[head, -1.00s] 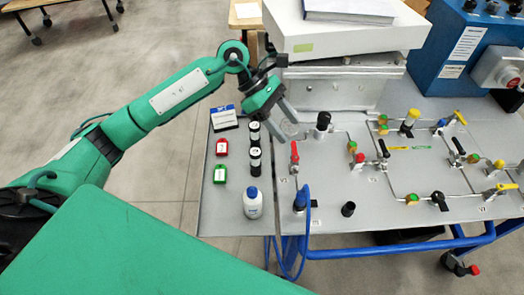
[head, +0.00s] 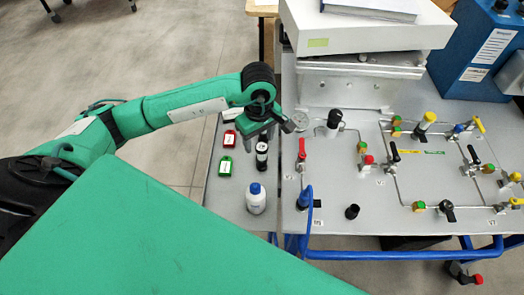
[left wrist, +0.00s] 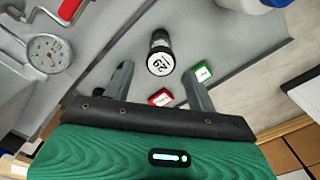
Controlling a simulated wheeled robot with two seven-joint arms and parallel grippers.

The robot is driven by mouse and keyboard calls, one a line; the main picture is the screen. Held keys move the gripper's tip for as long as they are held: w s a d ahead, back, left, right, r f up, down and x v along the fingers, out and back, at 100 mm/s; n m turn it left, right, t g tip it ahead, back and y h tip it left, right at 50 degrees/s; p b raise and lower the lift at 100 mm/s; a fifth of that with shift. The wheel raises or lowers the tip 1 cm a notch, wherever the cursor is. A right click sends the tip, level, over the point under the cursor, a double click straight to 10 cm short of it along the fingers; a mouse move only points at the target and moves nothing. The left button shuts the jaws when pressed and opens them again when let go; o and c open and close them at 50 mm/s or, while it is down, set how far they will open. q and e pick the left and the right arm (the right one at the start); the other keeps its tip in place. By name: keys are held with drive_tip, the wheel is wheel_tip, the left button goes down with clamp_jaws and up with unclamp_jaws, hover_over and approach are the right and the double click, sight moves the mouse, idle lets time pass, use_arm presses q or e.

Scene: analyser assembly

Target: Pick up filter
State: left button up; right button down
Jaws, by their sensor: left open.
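A small black cylinder with a white label on top, which I take to be the filter, stands upright on the grey bench (head: 228,205); it shows in the head view (head: 262,158) and in the left wrist view (left wrist: 160,55). My left gripper (head: 261,140) is open and empty, pointing down just above and behind it. In the left wrist view the two fingers of the left gripper (left wrist: 158,84) are spread, and the cylinder appears ahead between their tips, apart from both. My right gripper is not in view.
A red block (head: 229,138) and a green block (head: 225,165) lie left of the cylinder. A white bottle with a blue cap (head: 256,200) stands in front. A round gauge (left wrist: 45,48), pipes and valves fill the panel to the right.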

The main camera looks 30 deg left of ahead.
sight(262, 147)
use_arm(q)
drive_tip(key=f, duration=0.1)
drive_tip(key=f+p, duration=0.1)
drive_tip(key=f, duration=0.1)
drive_tip(key=d+f+p, duration=0.1)
drive_tip(key=f, duration=0.1)
drive_tip(key=shift+s+d, duration=0.1)
drive_tip(key=shift+s, duration=0.2)
drive_tip(key=shift+f, duration=0.3)
drive_tip(key=shift+w, duration=0.1)
clamp_jaws()
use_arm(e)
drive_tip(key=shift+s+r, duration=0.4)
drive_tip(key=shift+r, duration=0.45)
use_arm(q)
drive_tip(key=shift+r, duration=0.15)
